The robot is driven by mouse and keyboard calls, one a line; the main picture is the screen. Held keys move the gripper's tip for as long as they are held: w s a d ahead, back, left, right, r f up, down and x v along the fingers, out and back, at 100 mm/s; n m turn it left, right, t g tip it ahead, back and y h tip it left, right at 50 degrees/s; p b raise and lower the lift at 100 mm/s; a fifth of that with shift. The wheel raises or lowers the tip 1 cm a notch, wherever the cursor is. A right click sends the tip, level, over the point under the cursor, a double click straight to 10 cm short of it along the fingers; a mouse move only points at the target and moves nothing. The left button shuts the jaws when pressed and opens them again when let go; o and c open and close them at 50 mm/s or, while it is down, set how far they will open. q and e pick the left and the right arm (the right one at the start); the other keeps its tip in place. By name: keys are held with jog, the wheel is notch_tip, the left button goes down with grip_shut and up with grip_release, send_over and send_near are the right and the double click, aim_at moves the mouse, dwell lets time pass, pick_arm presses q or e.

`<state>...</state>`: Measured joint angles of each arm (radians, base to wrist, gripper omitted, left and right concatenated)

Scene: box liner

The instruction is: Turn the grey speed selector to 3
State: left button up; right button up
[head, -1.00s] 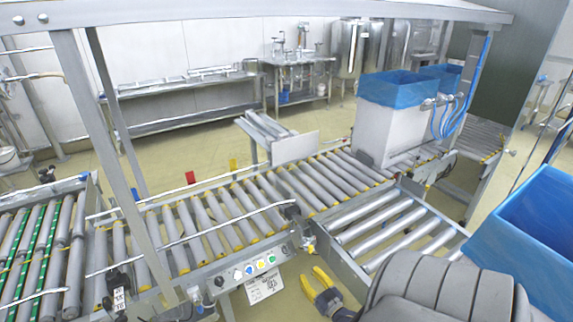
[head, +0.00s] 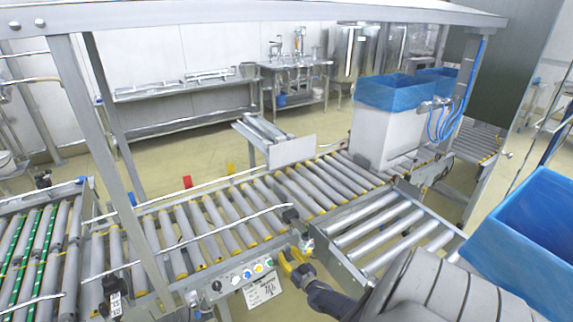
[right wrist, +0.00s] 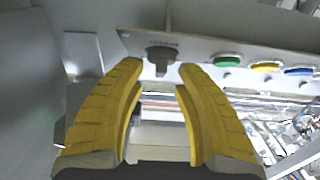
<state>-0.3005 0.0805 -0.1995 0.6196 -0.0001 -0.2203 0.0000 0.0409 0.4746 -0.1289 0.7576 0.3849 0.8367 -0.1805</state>
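The grey speed selector (right wrist: 161,57) shows in the right wrist view as a dark grey knob on the light control panel (right wrist: 215,45). It sits just beyond and between my right fingertips. My right gripper (right wrist: 160,72) has yellow fingers spread apart, with nothing held between them. I cannot tell whether they touch the knob. In the head view the right gripper (head: 288,260) is at the right end of the panel, just right of the green button, and I cannot make out the selector there. Its number marks are too small to read. My left gripper is not in view.
Green (right wrist: 228,62), yellow (right wrist: 265,66) and blue (right wrist: 299,71) buttons sit beside the selector on the panel. Roller conveyors (head: 235,215) run behind it. A blue-lined box (head: 385,125) stands on the far conveyor, and a blue liner (head: 530,235) is at right.

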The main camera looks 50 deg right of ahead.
jog(key=shift+w+d, duration=0.15)
jog(key=shift+w, duration=0.2)
jog(key=shift+c, duration=0.3)
